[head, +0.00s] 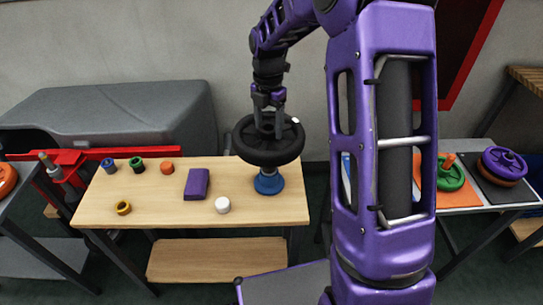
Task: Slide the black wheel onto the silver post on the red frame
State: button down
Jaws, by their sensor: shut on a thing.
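The black wheel (268,152) is in my gripper (268,122) above the right side of the wooden table. It looks roughly level, with its top facing up. My gripper points down and is shut on the wheel's middle. The red frame (110,153) is at the left, behind and beside the table. A silver post (52,168) with a tan tip sticks out at a tilt from its left part. The post is bare and well to the left of the wheel. The lower end of the post is hard to make out.
A blue stand (269,182) sits just below the wheel; I cannot tell whether they touch. The wooden table (160,208) also holds a purple block (197,183), a white cylinder (222,205) and several small coloured rings. A grey machine body (120,110) stands behind. A green wheel (450,176) lies on the right table.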

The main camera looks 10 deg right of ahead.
jog(key=shift+r, duration=0.2)
jog(key=shift+r+p, duration=0.8)
jog(key=shift+r, duration=0.1)
jog(key=shift+s, duration=0.1)
